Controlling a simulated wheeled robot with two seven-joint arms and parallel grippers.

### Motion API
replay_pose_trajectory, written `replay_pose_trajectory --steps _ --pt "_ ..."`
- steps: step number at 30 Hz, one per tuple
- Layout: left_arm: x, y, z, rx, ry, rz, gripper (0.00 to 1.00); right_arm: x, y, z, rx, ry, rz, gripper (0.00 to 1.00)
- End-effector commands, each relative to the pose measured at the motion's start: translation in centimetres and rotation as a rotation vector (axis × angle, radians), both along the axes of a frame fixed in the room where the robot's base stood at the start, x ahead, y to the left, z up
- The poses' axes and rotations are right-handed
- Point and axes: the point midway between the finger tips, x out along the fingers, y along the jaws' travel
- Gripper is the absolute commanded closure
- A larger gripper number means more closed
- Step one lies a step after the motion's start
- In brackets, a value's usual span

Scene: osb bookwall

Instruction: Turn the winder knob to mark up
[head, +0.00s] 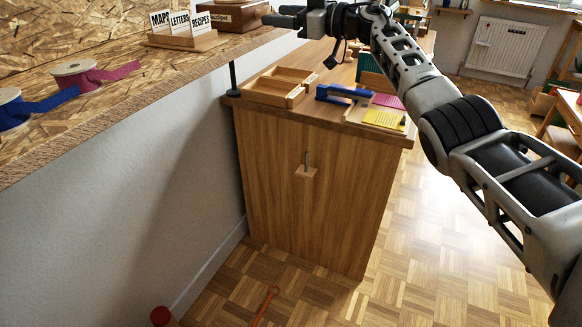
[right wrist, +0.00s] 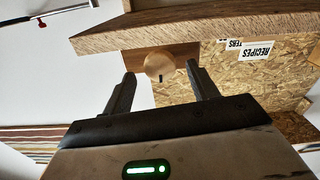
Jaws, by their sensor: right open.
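The winder knob (right wrist: 158,64) is a round pale wooden disc on a brown wooden box (right wrist: 187,54) in the right wrist view. A short dark mark sits at the knob's lower edge in that picture, where the lettering is upside down. My right gripper (right wrist: 160,71) is open, its two fingers apart with the knob between and beyond their tips; I cannot tell whether they touch it. In the head view my right gripper (head: 276,16) is beside the brown box (head: 238,17) on the shelf; the knob is not visible there. My left gripper is not in view.
The OSB shelf (head: 115,85) holds a card rack (head: 185,40) and ribbon spools (head: 75,73). A wooden cabinet (head: 300,210) below carries a tray (head: 277,88), a blue stapler-like tool (head: 343,95) and paper pads.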

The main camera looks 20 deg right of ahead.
Motion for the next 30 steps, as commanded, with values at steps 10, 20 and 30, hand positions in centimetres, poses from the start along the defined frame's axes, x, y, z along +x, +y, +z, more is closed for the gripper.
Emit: replay_pose_trajectory --steps 10,20,30 --pt "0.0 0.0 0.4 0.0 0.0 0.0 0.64 -4.6 -4.6 0.2 -0.006 -0.001 -0.001 0.41" --pt "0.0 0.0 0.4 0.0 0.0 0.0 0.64 -9.3 -9.2 0.1 -0.007 0.0 -0.002 0.41" --pt "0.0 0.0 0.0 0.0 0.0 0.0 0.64 -10.7 -6.3 -3.5 0.026 -0.082 0.034 0.41"
